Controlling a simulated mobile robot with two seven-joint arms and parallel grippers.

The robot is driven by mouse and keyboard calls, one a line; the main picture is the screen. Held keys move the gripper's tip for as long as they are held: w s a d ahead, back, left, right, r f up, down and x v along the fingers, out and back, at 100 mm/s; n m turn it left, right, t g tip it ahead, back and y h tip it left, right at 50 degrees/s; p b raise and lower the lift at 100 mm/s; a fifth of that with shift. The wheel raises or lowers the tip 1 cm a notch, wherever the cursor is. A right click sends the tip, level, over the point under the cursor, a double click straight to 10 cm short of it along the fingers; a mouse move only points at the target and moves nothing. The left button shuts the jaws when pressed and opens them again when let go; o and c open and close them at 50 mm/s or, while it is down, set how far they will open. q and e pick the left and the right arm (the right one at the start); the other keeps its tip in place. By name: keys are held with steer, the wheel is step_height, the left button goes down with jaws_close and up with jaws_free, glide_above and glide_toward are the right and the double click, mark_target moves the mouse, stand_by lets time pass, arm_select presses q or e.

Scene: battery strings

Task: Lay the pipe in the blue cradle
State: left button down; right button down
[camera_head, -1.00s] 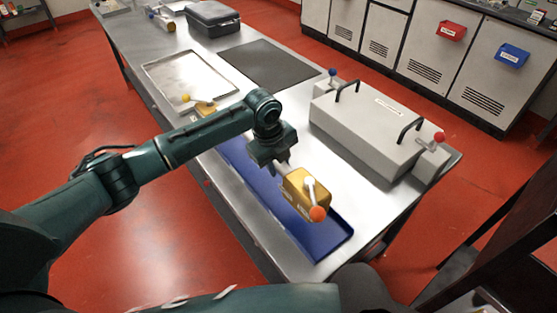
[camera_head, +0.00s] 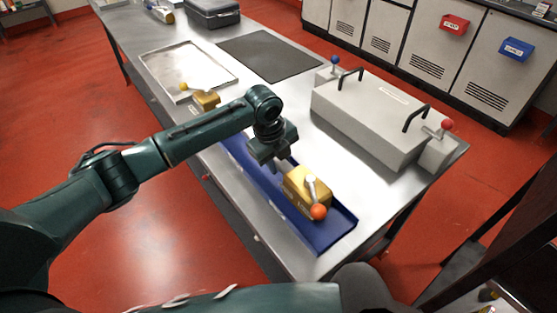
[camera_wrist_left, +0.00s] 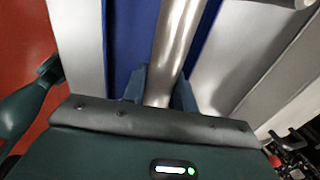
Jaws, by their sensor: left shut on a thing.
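The pipe shows in the left wrist view (camera_wrist_left: 178,45) as a shiny grey tube between the two fingers of my left gripper (camera_wrist_left: 160,92), which is shut on it. In the head view my left gripper (camera_head: 277,163) hides most of the tube. A brass valve block (camera_head: 300,186) with a lever and orange ball shows at its near end, and another brass block (camera_head: 207,100) with a yellow ball at its far end. The long blue cradle (camera_head: 335,232) lies below, under the pipe. I cannot tell whether the pipe touches its floor. My right gripper is not in view.
A large grey box (camera_head: 375,110) with black handles stands right of the cradle. A metal tray (camera_head: 185,65), a black mat (camera_head: 270,55) and a dark case (camera_head: 212,12) lie farther back on the steel table. Bare tabletop shows between cradle and grey box.

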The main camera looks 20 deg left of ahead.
arm_select(q)
steer(key=shift+w, duration=0.1)
steer(key=shift+f, duration=0.4)
stand_by(0.3)
